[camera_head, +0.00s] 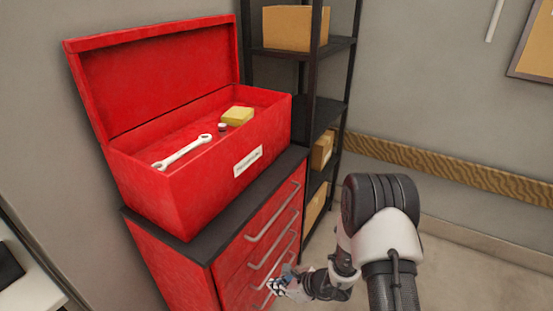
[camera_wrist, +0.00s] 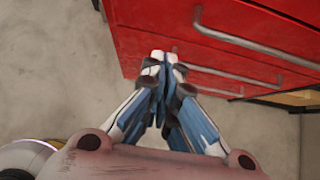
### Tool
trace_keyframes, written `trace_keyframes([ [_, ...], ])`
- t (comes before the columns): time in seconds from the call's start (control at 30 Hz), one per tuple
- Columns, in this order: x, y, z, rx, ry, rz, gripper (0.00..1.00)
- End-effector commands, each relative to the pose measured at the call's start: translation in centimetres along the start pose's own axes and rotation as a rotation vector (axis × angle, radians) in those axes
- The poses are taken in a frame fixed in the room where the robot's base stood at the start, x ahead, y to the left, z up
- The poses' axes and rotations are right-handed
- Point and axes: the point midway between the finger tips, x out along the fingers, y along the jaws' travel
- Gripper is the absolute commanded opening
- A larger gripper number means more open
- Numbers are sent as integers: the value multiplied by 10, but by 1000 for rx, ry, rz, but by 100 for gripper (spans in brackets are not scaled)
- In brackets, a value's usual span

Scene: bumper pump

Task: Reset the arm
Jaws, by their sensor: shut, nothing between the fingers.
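My gripper (camera_wrist: 164,62) is shut and empty in the wrist view, its fingertips together in front of the red drawer cabinet (camera_wrist: 150,55). In the head view my gripper (camera_head: 272,284) is small and low, beside the lower drawer handles of the cabinet (camera_head: 180,268). I cannot tell whether the fingertips touch a drawer front or handle. My arm comes in from the lower right, bent at the elbow. The drawers look closed.
An open red toolbox (camera_head: 190,195) stands on the cabinet, holding a wrench (camera_head: 182,152), a yellow block (camera_head: 237,116) and a small dark item (camera_head: 222,127). A black shelf (camera_head: 330,47) with cardboard boxes (camera_head: 287,28) stands behind. Floor at right (camera_head: 470,262) is clear.

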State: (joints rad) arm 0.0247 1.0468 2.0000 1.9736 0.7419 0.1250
Motion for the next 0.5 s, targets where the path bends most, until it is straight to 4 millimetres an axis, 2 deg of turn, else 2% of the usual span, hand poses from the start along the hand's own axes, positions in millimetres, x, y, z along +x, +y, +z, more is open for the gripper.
trace_keyframes([
  [0.07,-5,-1,8,-24,-8,3,0],
  [0.17,-22,0,35,-117,-31,20,0],
  [0.33,-83,18,104,-423,-80,81,0],
  [0.4,-112,31,126,-565,-88,110,0],
  [0.5,-153,53,150,-770,-86,148,0],
])
